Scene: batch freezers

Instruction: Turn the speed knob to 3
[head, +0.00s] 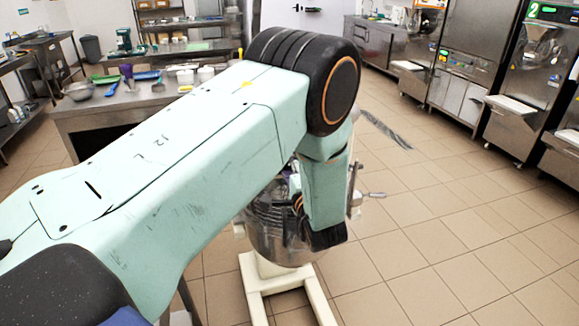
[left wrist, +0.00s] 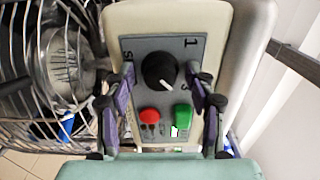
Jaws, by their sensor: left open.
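The black speed knob (left wrist: 160,70) sits on a grey control panel (left wrist: 140,47) in the left wrist view. Its white pointer line points down and to the right. A "1" is printed at the panel's upper right; lettering at the left and a mark at the right are partly covered by my fingers. My left gripper (left wrist: 162,75) is open, with one finger on each side of the knob and visible gaps between. I cannot tell how far the fingertips are above the panel. In the head view, my left arm hides the knob and panel. My right gripper is not in view.
A red button (left wrist: 150,116) and a green button (left wrist: 183,115) lie below the knob. A wire guard (left wrist: 40,20) is at the left. In the head view, the mixer's steel bowl (head: 285,250) shows below my arm.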

